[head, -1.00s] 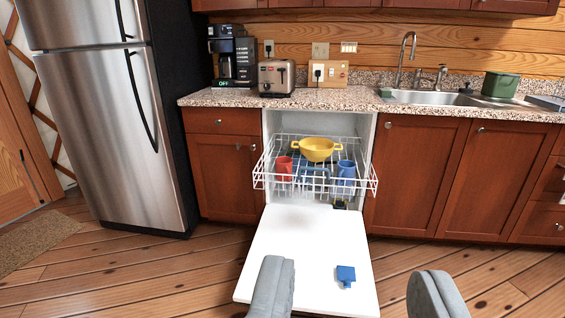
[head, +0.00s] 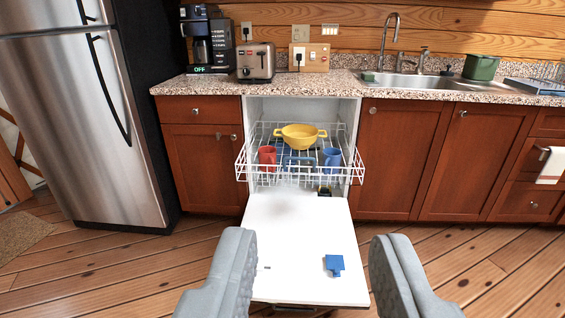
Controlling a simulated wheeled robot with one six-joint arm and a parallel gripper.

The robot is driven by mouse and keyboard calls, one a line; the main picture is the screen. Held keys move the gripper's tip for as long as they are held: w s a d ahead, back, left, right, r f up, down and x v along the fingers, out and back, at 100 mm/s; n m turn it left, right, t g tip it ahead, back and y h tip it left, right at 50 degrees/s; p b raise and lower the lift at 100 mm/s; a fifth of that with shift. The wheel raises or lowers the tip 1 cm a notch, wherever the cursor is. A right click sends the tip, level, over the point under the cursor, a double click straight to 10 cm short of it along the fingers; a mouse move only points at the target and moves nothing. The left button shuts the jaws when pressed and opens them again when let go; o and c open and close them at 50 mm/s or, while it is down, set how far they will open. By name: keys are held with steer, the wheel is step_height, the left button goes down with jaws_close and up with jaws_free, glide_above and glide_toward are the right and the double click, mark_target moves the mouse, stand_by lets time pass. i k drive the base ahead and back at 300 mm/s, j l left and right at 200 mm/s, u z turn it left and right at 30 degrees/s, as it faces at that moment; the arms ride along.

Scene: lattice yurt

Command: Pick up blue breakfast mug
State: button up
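The blue mug (head: 332,158) stands at the right side of the dishwasher's pulled-out upper rack (head: 300,178). A red mug (head: 267,157) is at the left of the same rack, and a yellow two-handled bowl (head: 300,136) sits behind and between them. My gripper (head: 312,255) is open and empty, its two grey fingers wide apart at the bottom of the view. It is in front of the open dishwasher, well short of the rack.
The open dishwasher door (head: 290,235) lies flat in front, with a small blue object (head: 334,265) on it. A fridge (head: 75,110) stands at left. The counter (head: 400,88) holds a toaster (head: 256,62), coffee maker (head: 207,40) and sink (head: 420,80). Wooden floor is clear at right.

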mark_target(332, 157)
steer(key=i+l, duration=0.25)
steer(key=l, duration=0.2)
steer(key=i+l, duration=0.55)
steer(key=l, duration=0.3)
steer(key=i+l, duration=0.25)
steer(key=l, duration=0.15)
steer(key=i+l, duration=0.3)
steer(key=l, duration=0.15)
steer(key=i+l, duration=0.25)
steer(key=l, duration=0.15)
steer(key=i+l, duration=0.25)
steer(key=i, duration=0.25)
steer(key=i+l, duration=0.2)
steer(key=i, duration=0.35)
steer(key=u, duration=1.4)
